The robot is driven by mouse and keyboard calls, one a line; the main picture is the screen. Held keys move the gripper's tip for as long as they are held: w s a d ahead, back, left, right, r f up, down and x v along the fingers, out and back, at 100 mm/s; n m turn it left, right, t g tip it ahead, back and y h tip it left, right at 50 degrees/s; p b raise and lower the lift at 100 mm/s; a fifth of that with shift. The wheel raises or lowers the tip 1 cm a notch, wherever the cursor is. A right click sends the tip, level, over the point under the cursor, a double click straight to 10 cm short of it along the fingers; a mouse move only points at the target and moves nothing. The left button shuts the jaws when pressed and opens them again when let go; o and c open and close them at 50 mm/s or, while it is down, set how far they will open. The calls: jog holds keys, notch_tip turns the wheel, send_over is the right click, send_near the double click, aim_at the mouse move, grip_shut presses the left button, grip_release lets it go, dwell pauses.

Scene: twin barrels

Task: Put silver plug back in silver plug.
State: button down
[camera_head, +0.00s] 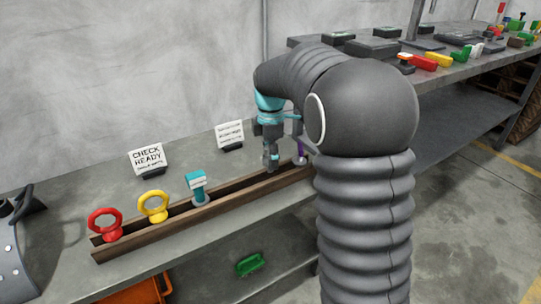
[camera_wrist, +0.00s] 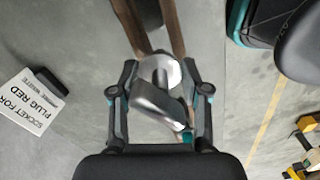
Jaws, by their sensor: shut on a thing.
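My gripper (camera_wrist: 160,72) is shut on the silver plug (camera_wrist: 157,103), which lies between its two fingers in the wrist view. The plug shows a round silver disc and a blocky, tilted silver handle. In the head view my gripper (camera_head: 270,158) points down over the far part of a long wooden rack (camera_head: 150,239) on the bench. The plug's lower end and any silver socket cannot be made out. I cannot tell whether the plug touches the rack.
A red ring plug (camera_head: 105,224), a yellow ring plug (camera_head: 153,206) and a teal plug (camera_head: 197,187) stand along the rack. A purple piece (camera_head: 301,150) is close right of my gripper. Signs (camera_head: 148,159) stand behind. A green handle (camera_head: 249,264) lies on the lower shelf.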

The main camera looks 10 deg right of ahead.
jog(key=shift+f+b, duration=1.05)
jog(key=shift+f, duration=0.95)
jog(key=shift+c, duration=2.4)
grip_release()
jog(key=shift+r, duration=0.1)
notch_tip(320, 180, up, 12)
jog(key=shift+f, duration=0.1)
